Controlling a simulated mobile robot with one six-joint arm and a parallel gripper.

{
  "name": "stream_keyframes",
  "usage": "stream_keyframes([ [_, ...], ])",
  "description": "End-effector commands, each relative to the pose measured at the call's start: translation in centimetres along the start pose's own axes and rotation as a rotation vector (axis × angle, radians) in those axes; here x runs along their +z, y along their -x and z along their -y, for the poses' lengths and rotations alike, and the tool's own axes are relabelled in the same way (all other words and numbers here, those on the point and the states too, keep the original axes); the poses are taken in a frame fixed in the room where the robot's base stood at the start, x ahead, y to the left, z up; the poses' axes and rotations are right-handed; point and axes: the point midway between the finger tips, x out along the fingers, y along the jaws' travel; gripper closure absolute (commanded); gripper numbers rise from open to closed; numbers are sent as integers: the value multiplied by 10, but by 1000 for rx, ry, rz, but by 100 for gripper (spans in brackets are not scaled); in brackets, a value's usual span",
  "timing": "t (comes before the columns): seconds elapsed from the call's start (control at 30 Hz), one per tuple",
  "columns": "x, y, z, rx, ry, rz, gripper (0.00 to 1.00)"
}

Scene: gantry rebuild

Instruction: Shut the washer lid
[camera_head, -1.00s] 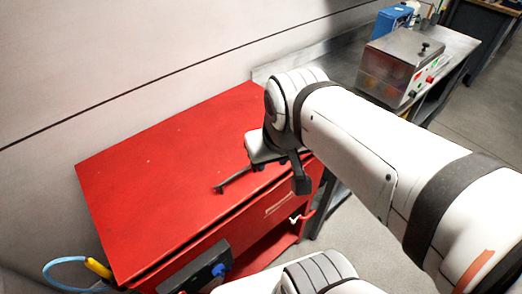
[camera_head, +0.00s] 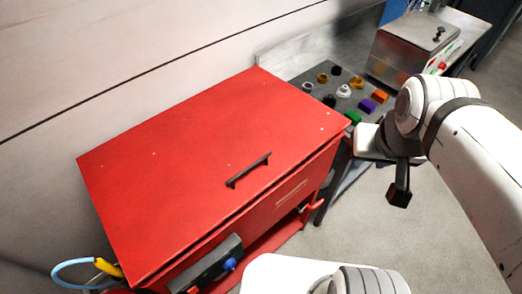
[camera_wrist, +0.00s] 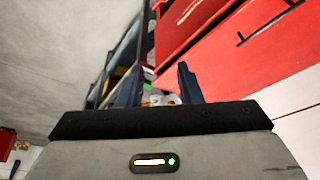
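The red washer lid (camera_head: 190,165) lies flat on the red washer body (camera_head: 270,215), with a thin dark seam along the front edge. Its dark bar handle (camera_head: 248,170) is near the front edge of the lid. The lid also shows in the wrist view (camera_wrist: 270,55), at the upper right. My gripper (camera_head: 398,194) hangs to the right of the washer, clear of the lid and handle. In the wrist view my gripper (camera_wrist: 158,82) has its two fingers apart with nothing held between them.
A bench right of the washer holds several small coloured parts (camera_head: 354,117) and a metal box (camera_head: 405,50) with a knob on top. A dark control box with a blue knob (camera_head: 230,264) is on the washer's front. A pale wall stands behind. Floor (camera_head: 350,230) is open at front right.

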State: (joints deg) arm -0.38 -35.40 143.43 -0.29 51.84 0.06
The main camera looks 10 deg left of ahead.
Motion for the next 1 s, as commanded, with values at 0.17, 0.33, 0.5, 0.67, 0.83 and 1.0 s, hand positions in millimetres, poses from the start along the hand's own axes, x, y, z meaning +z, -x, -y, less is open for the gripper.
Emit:
stream_keyframes([
  [0.17,-4,-7,7,-10,-26,13,68],
  [0.33,-22,-38,63,-44,-177,76,68],
  [0.5,-40,-78,132,-55,-407,175,68],
  [0.67,-43,-107,194,-28,-590,251,68],
  [0.83,-40,-122,231,3,-700,289,68],
  [1.0,-36,-134,240,13,-729,298,68],
])
